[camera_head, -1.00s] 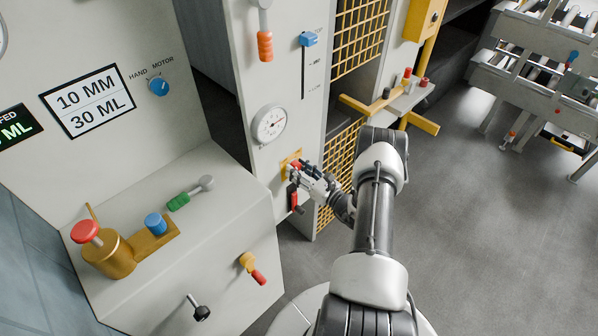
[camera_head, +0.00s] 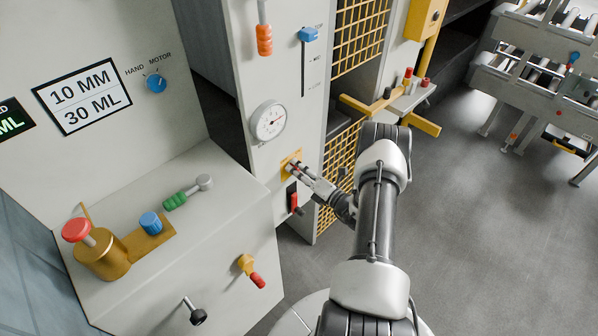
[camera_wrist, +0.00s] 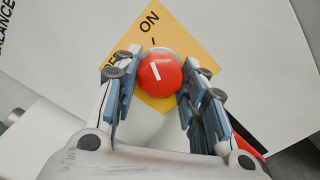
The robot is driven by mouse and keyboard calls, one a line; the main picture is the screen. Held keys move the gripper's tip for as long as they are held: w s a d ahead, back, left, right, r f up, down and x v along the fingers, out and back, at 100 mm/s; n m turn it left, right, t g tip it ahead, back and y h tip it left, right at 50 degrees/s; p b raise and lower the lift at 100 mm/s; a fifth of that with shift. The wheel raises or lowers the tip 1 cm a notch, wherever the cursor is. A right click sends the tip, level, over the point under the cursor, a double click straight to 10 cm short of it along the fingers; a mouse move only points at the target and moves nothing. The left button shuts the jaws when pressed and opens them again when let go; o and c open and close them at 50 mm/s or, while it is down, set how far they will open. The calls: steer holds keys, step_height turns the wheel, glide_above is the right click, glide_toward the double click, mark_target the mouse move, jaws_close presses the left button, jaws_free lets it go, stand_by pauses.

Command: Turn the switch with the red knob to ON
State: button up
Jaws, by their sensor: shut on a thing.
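The red knob (camera_wrist: 160,74) sits on a yellow plate (camera_wrist: 153,100) in the wrist view. A white line on the knob points up, roughly in line with the tick under the word ON. A second label at the left of the plate is partly hidden by a finger. My gripper (camera_wrist: 156,82) is shut on the knob, one finger on each side. In the head view my gripper (camera_head: 297,170) is at the yellow plate (camera_head: 290,165) on the grey panel, below the round gauge, and mostly hides the knob.
A red-handled lever (camera_head: 293,198) is just below the plate. The gauge (camera_head: 269,123) is above it, and a yellow mesh guard (camera_head: 337,175) stands to the right. A console (camera_head: 215,235) with several handles is at the left. Open floor lies to the right.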

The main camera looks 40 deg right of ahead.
steer(key=shift+r+m, duration=0.1)
steer(key=shift+m, duration=0.7)
steer(key=o, duration=0.9)
steer(key=shift+c, duration=0.2)
steer(key=shift+o, duration=0.7)
steer(key=shift+s+d, duration=0.1)
steer(key=shift+o, duration=0.3)
steer(key=s, duration=1.1)
steer(key=shift+s+d, duration=0.35)
steer(key=shift+s, duration=0.05)
